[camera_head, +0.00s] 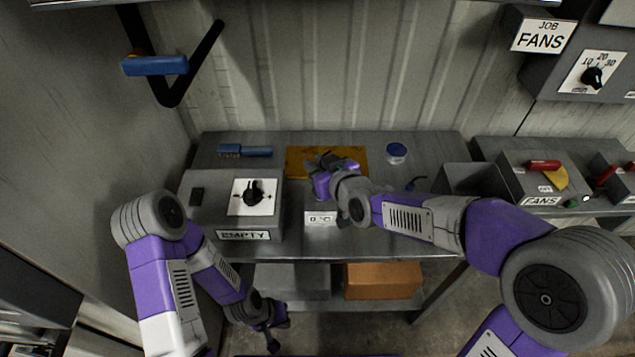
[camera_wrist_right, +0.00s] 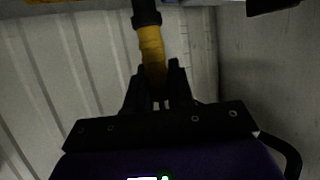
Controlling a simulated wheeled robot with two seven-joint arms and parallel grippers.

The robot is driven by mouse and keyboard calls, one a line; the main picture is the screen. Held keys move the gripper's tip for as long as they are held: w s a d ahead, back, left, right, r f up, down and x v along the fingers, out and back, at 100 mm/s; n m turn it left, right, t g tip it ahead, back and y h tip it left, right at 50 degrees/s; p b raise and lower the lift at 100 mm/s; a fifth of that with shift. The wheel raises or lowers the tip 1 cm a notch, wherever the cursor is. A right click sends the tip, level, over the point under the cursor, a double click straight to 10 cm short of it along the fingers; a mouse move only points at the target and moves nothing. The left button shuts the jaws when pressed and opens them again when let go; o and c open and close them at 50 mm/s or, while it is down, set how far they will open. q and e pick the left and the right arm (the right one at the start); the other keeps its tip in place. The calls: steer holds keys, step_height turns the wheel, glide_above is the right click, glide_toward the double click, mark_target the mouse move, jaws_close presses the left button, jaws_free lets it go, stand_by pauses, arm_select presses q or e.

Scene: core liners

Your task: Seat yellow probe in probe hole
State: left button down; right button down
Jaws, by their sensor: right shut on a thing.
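The yellow probe (camera_wrist_right: 152,55) shows in the right wrist view, with a dark collar at its upper end. My right gripper (camera_wrist_right: 154,92) is shut on its lower end. In the head view my right gripper (camera_head: 328,163) is over the yellow-orange mat (camera_head: 296,163) on the bench, and it hides the probe. I cannot make out the probe hole in either view. My left gripper (camera_head: 273,338) hangs low in front of the bench, away from the probe; its fingers are too small and dark to tell if they are open.
The grey box marked EMPTY (camera_head: 244,235) with a dial stands left on the bench. A small display (camera_head: 320,218) is right of it. A blue brush (camera_head: 245,151) and blue round tin (camera_head: 397,151) lie at the back. A grey open bin (camera_head: 470,180) is at right.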

step_height(320, 180, down, 4)
steer(key=shift+f+b, duration=0.25)
steer(key=shift+b, duration=0.5)
steer(key=shift+f, duration=0.1)
steer(key=c, duration=1)
jaws_free()
